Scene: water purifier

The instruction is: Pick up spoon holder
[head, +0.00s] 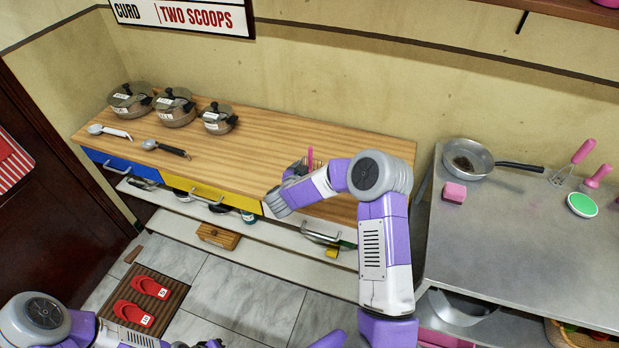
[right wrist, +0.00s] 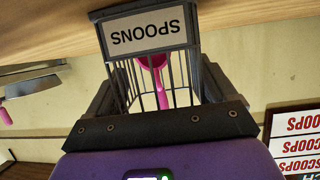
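The spoon holder (right wrist: 148,30) is a dark wire basket with a white label reading SPOONS, upside down in the right wrist view. A pink spoon (right wrist: 152,75) stands in it. In the head view the holder is mostly hidden behind my right arm; a pink handle (head: 310,155) shows above the wooden counter. My right gripper (right wrist: 160,85) has its dark fingers spread on either side of the holder; whether they touch it is unclear. It also shows in the head view near the counter's front (head: 292,170). My left arm is at the bottom left, its gripper barely visible (head: 213,343).
Several lidded pots (head: 174,108) and two scoops (head: 165,148) sit on the left of the wooden counter (head: 250,150). Drawers and an open shelf lie below. A metal table (head: 510,230) with a pan (head: 468,160) and a pink block (head: 454,193) stands right.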

